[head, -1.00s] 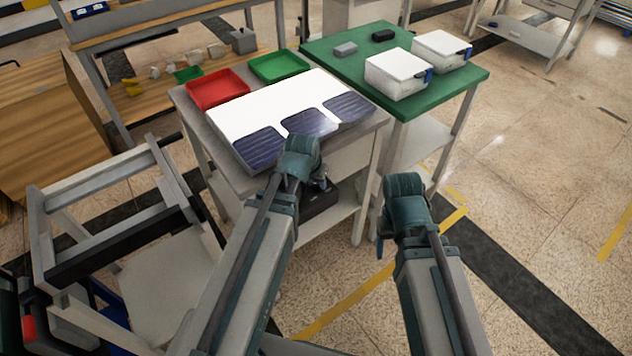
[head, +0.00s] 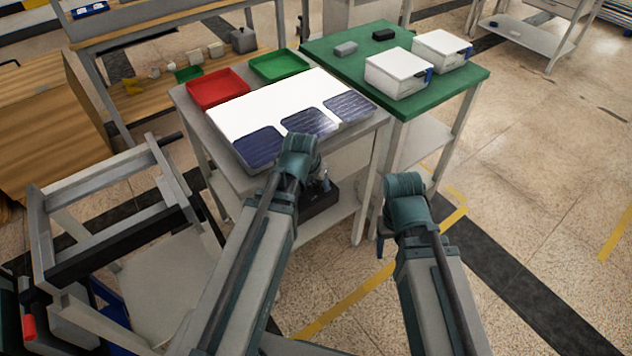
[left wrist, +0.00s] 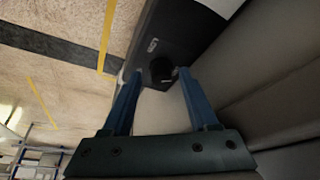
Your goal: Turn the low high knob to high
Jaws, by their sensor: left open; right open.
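The knob (left wrist: 161,69) is a dark round knob on the face of a black box (left wrist: 178,40), with a small light marking beside it. The box (head: 318,201) also shows in the head view, on the lower shelf of the grey table, partly hidden by my left arm. My left gripper (left wrist: 160,73) is open, its two blue fingertips on either side of the knob, with a gap visible on both sides. I cannot read the knob's setting. My right gripper (head: 381,246) hangs off to the right, mostly hidden behind its own wrist, away from the box.
The grey table (head: 242,172) above carries a white panel with dark solar cells (head: 310,122), a red tray (head: 217,104) and a green tray (head: 279,80). A green table (head: 440,92) with two white boxes stands behind. Floor at right is open.

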